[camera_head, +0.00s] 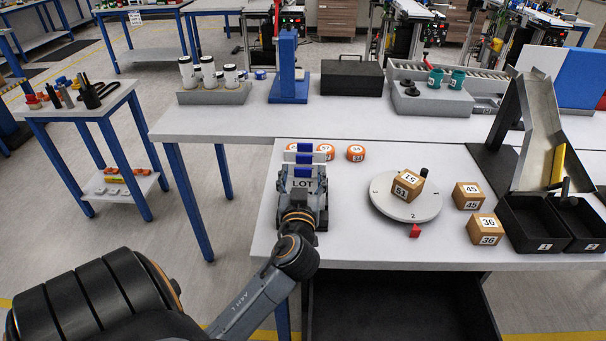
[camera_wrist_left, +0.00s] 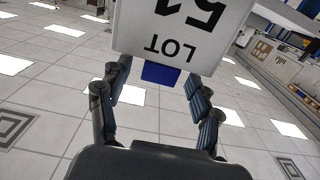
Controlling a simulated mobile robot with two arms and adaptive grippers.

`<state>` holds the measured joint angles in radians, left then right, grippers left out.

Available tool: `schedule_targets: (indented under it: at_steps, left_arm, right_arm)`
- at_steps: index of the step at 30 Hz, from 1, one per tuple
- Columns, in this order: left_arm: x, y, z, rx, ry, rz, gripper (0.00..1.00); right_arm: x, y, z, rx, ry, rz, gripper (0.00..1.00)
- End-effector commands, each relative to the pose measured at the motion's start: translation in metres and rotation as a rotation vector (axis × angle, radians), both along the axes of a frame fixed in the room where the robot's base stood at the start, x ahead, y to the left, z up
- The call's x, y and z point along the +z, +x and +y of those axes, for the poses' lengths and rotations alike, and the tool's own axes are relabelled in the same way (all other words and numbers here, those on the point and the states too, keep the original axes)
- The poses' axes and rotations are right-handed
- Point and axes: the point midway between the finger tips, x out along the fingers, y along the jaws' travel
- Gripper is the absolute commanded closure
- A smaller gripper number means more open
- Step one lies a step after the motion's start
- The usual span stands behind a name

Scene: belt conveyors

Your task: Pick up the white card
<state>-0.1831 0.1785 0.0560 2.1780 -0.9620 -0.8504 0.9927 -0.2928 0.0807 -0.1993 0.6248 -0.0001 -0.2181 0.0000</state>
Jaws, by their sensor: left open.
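A white card (camera_head: 304,184) marked LOT stands upright at the left of the near table, with a blue part (camera_head: 303,172) at its top. In the left wrist view the white card (camera_wrist_left: 185,28) shows upside down with LOT and 51, and its blue tab (camera_wrist_left: 160,74) lies between the fingers. More white and blue pieces stand behind the card. My right gripper is not in view.
A round turntable (camera_head: 428,205) carries a box (camera_head: 407,186) marked 51. Boxes marked 45 (camera_head: 467,196) and 36 (camera_head: 487,229) stand to its right, near black bins (camera_head: 531,224). Orange discs (camera_head: 355,153) lie behind the gripper. Clear tabletop lies between gripper and turntable.

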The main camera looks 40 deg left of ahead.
Motion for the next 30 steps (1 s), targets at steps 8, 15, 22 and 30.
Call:
schedule_targets:
  at_steps: [8,15,22,30]
  left_arm:
    - [-0.002,0.012,0.009,-0.001,-0.002,0.001,0.36]
    - [-0.002,0.011,0.009,-0.001,-0.002,0.001,0.62]
    - [-0.002,0.011,0.009,-0.001,-0.001,0.002,1.0]
    - [0.001,0.013,0.009,-0.002,-0.002,0.001,1.0]
  right_arm:
    - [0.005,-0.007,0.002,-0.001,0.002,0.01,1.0]
    - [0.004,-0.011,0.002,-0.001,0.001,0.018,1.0]
    - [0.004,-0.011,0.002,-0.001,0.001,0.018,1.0]
    - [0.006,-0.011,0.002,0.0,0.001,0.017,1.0]
